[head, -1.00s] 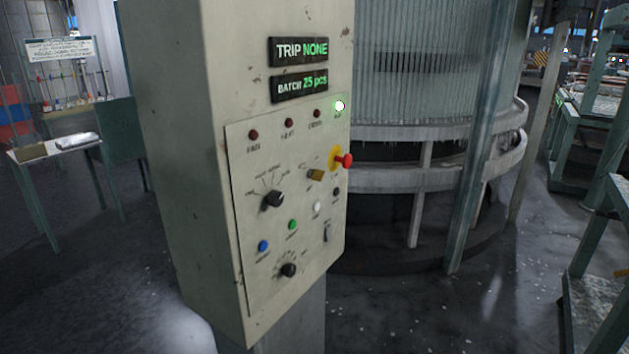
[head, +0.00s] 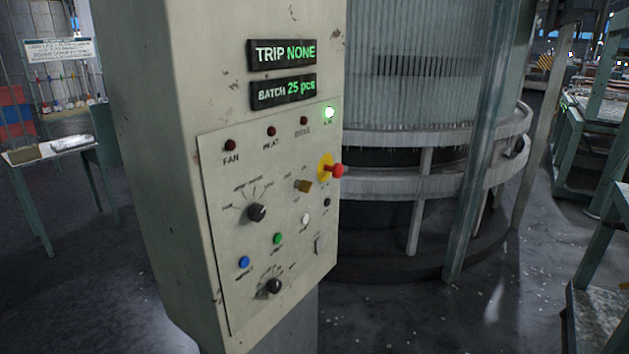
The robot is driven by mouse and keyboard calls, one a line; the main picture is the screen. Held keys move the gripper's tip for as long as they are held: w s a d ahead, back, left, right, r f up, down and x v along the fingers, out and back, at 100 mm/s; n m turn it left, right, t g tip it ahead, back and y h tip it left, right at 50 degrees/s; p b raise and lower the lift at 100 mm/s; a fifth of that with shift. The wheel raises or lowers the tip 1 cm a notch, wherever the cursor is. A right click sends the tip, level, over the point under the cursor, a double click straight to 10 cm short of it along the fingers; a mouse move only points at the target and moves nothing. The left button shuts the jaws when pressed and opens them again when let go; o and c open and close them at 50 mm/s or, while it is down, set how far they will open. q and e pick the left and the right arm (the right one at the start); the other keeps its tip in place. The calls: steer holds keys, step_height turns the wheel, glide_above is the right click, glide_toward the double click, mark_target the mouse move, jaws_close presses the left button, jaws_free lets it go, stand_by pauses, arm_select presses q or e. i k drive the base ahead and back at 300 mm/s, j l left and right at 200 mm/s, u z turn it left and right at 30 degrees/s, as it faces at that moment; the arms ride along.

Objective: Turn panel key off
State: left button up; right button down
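The control panel (head: 225,300) is a beige upright box close in front of me, left of centre in the head view. The brass-coloured key (head: 303,186) sits in the panel's upper right part, just left of the red emergency button (head: 337,171) on its yellow plate. The labels around the key are too small to read. A green-white lamp (head: 329,112) is lit above it. The displays read "TRIP NONE" (head: 282,53) and "BATCH 25 pcs" (head: 283,91). Neither of my grippers is in view.
Other panel controls include two black rotary knobs (head: 257,212) and blue (head: 244,262) and green (head: 277,238) buttons. A large round machine (head: 420,150) stands behind. A small table (head: 50,150) is at left, a metal rack (head: 600,230) at right. Floor between is open.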

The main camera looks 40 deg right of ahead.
mark_target(304, 186)
steer(key=i+l+u, duration=0.25)
steer(key=l, duration=1.35)
steer(key=l+u, duration=0.25)
steer(key=l, duration=1.35)
